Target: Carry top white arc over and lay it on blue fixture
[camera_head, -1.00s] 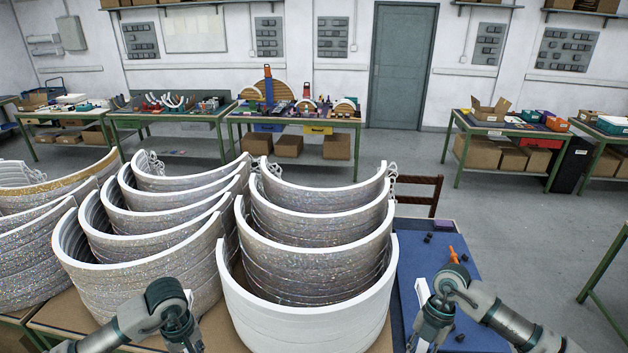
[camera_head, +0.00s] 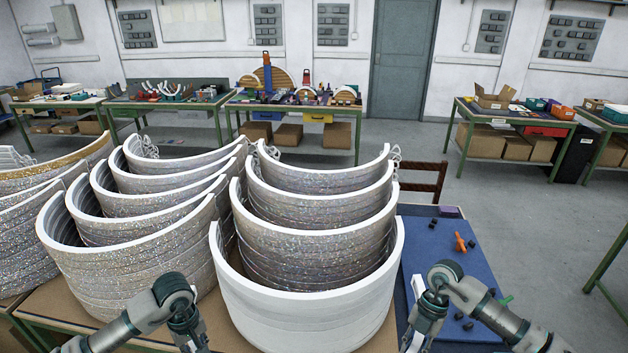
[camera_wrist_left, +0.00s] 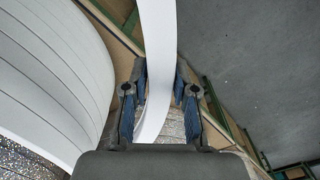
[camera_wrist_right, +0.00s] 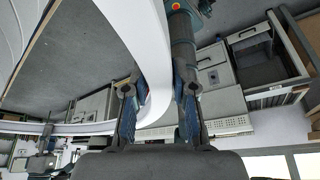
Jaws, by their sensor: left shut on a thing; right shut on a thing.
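My left gripper (camera_wrist_left: 156,105) is shut on a white arc (camera_wrist_left: 157,60), a smooth curved strip passing up between its fingers in the left wrist view. My right gripper (camera_wrist_right: 157,105) is shut on a white arc end (camera_wrist_right: 150,50) in the right wrist view. In the head view a white end (camera_head: 417,287) shows beside the right gripper; the rest of the held arc is out of sight. The left gripper (camera_head: 190,338) is left of the front plain white stack (camera_head: 305,305). The blue fixture (camera_head: 455,290), a flat board with black pegs, lies right of that stack, partly behind my right arm.
Several stacks of glittery arcs (camera_head: 140,265) crowd the brown table (camera_head: 240,335) at left and centre. An orange piece (camera_head: 460,243) lies on the blue board. A dark red chair (camera_head: 425,185) stands behind. Open grey floor (camera_head: 545,225) lies to the right.

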